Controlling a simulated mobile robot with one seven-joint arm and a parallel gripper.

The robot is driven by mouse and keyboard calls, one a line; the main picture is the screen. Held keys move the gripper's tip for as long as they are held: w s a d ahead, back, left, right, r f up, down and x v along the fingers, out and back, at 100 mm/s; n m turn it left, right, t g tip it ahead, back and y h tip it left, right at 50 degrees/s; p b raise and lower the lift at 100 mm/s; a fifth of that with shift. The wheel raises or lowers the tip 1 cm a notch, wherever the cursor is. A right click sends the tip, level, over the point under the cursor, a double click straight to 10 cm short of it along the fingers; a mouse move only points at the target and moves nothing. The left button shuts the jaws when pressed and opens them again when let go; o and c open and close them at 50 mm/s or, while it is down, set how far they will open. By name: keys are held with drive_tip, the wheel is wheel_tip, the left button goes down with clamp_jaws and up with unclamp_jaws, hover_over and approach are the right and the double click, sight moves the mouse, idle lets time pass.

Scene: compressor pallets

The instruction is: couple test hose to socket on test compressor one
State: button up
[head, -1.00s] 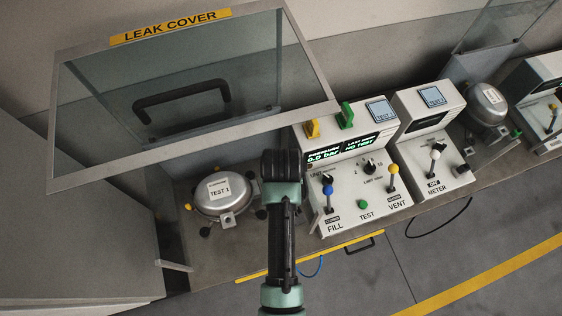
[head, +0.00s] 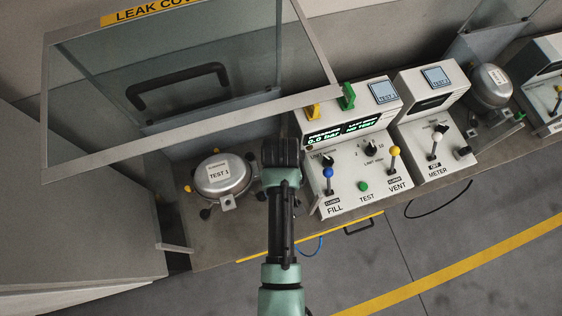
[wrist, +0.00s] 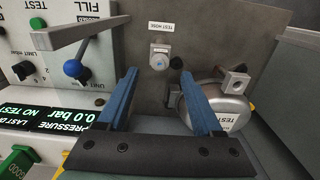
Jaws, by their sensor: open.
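Test compressor one, a silver dome labelled TEST 1 (head: 224,180), sits on the grey bench left of my arm in the head view. It also shows at the right in the wrist view (wrist: 218,108), with a grey block-shaped socket (wrist: 236,82) on its side. The test hose end (wrist: 159,57), a light fitting, stands under a TEST HOSE label in the wrist view. My gripper (wrist: 160,74) has its two blue fingers spread apart with nothing between them. The hose end lies beyond the fingertips, apart from them. In the head view my arm hides the fingers and hose end.
The leak cover (head: 190,85), a framed clear panel, is raised above the compressor. The fill and test panel (head: 362,165) with its levers stands right of my arm; its blue-knobbed lever (wrist: 72,68) is close to the left finger. A meter box (head: 432,120) stands farther right.

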wheel_tip(320, 180, down, 7)
drive_tip(key=b, duration=0.4)
drive_tip(key=shift+r, duration=0.15)
idle(1.2)
clamp_jaws()
idle(0.4)
idle(1.0)
drive_tip(key=shift+r+p, duration=0.2)
drive_tip(key=shift+p, duration=0.25)
drive_tip(key=shift+r+p, duration=2.85)
